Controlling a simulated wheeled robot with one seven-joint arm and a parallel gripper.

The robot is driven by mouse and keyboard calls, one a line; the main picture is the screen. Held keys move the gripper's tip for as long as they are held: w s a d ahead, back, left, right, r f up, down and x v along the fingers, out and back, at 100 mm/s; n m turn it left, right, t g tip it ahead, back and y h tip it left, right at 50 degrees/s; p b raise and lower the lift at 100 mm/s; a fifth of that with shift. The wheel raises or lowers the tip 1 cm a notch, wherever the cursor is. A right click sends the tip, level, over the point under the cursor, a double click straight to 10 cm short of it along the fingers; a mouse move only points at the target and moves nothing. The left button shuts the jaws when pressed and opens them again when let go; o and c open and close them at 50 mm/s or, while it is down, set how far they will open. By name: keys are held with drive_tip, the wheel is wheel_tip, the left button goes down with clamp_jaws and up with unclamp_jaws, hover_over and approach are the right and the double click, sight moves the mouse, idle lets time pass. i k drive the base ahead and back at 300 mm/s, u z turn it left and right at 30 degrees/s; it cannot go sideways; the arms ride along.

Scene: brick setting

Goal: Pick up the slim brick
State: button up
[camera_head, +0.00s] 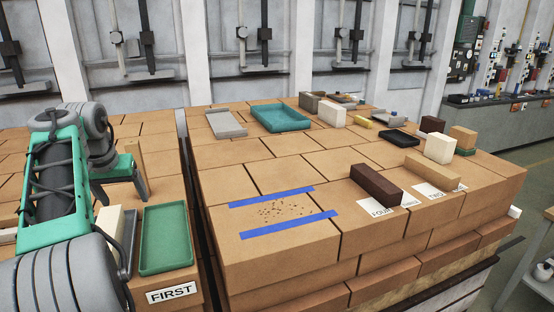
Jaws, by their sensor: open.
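Several bricks of different shapes are in view, and I cannot tell for sure which is the slim brick. A narrow tan piece (133,149) stands just behind my gripper, partly hidden by it. A long tan brick (432,171) and a dark brown brick (376,185) lie on the right-hand stack beside white labels. A small yellow brick (363,121) lies farther back. A cream brick (107,232) lies on the left stack, partly hidden by my arm. My gripper (121,195) is open, fingers down, above the left stack; the arm hides part of it.
A green tray (166,239) sits by the FIRST label (171,293). A gap (190,170) separates the two stacks. Blue tape strips (290,225) flank dark crumbs. A teal tray (280,118), grey tray (226,124) and white block (439,148) stand farther back.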

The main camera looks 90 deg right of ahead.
sight(439, 175)
drive_tip(key=z, duration=4.4)
